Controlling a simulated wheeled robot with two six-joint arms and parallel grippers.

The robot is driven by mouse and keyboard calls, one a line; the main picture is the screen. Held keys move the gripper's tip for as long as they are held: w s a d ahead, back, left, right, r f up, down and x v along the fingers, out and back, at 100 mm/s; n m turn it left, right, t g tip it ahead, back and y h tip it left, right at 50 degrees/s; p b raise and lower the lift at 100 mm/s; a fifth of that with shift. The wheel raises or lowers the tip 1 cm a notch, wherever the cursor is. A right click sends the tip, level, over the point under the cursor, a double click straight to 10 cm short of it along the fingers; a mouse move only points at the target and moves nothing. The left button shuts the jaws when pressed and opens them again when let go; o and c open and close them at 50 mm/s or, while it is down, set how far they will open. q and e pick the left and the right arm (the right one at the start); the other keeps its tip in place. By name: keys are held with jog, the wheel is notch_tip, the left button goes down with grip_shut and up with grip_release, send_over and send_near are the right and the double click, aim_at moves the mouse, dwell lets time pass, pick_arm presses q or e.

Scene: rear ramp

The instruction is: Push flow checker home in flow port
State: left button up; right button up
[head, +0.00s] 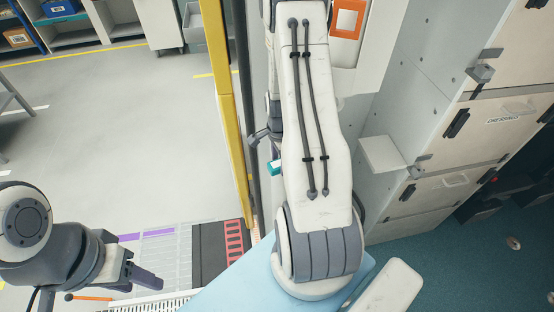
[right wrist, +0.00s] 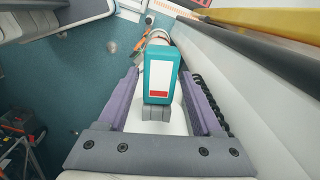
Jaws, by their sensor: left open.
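The flow checker (right wrist: 160,82), a teal block with a pale front and a red label, sits between the purple fingertips of my right gripper (right wrist: 160,75) in the right wrist view. The gripper appears shut on it, with no support visible under it. In the head view a small teal part (head: 275,167) shows beside my right arm; that gripper is mostly hidden behind the arm. My left gripper (head: 146,279) is open and empty at the lower left. I cannot make out the flow port for certain; an orange-framed square (head: 347,18) is on the wall panel at the top.
A yellow post (head: 225,95) stands left of my right arm. Pale cabinets (head: 480,130) with latches and a small shelf (head: 383,153) line the right. A light-blue surface (head: 240,285) lies below. Open grey floor is at the left.

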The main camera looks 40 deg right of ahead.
jog(key=shift+o, duration=0.4)
jog(key=shift+r, duration=0.25)
notch_tip(320, 180, up, 10)
jog(key=shift+b, duration=0.35)
